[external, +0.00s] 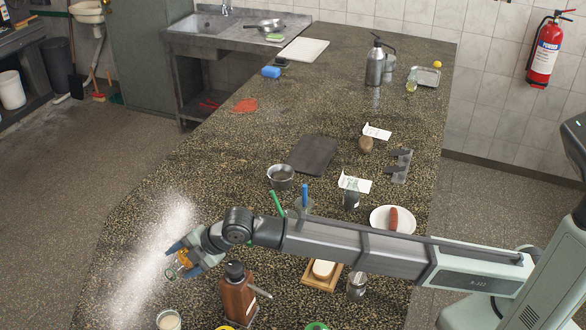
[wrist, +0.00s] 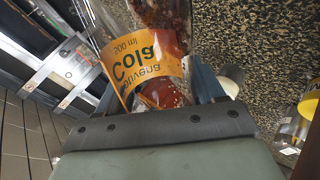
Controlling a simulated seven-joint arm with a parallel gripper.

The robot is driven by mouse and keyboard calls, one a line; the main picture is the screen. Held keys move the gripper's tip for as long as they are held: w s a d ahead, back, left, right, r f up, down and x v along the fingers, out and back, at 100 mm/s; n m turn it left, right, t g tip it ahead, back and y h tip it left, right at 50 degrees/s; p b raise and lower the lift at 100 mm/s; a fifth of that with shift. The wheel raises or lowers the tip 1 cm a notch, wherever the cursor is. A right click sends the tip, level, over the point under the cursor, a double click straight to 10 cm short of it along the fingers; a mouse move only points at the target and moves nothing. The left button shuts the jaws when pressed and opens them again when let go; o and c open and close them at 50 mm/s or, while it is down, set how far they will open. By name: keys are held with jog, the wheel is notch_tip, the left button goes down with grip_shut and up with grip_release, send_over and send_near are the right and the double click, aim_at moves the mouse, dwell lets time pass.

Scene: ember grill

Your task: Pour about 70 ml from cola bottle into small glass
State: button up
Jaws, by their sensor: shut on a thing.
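I cannot tell whether this is the small glass.
A brown pump bottle (external: 237,298) stands right of the gripper, with a bread board (external: 322,277) and a metal shaker (external: 356,284) beyond it. A pot (external: 281,176) and a sausage plate (external: 393,220) lie behind my arm. The counter's left edge is close to the gripper.

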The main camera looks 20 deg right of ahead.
aim_at(182, 257)
jog(key=shift+s+a+r+m+g+y, duration=0.2)
jog(key=shift+r+m+g+y, duration=0.1)
jog(key=shift+r+y, duration=0.15)
jog(key=shift+s+a+m+g+y, duration=0.4)
jog(key=shift+s+m+g+y, duration=0.1)
jog(key=shift+y, duration=0.15)
jog(key=shift+s+a+r+m+g+y, duration=0.35)
jog(key=shift+r+m+y, duration=0.05)
jog(key=shift+r+y, duration=0.1)
jog(key=shift+s+a+r+m+g+y, duration=0.3)
jog(key=shift+r+m+g+y, duration=0.1)
jog(key=shift+r+y, duration=0.1)
jog(key=shift+r+m+g+y, duration=0.35)
jog(key=shift+m+y, duration=0.05)
jog(key=shift+y, duration=0.1)
jog(key=shift+s+a+r+m+g+y+b, duration=0.1)
jog(key=shift+r+m+g+y+b, duration=0.15)
jog(key=shift+m+y, duration=0.3)
jog(key=shift+s+a+r+m+g+y+b, duration=0.15)
jog(key=shift+m+g+y, duration=0.1)
jog(key=shift+m+y, duration=0.3)
jog(key=shift+s+r+m+y, duration=0.1)
jog(key=shift+r+m+y, duration=0.5)
jog(key=shift+r+y, duration=0.15)
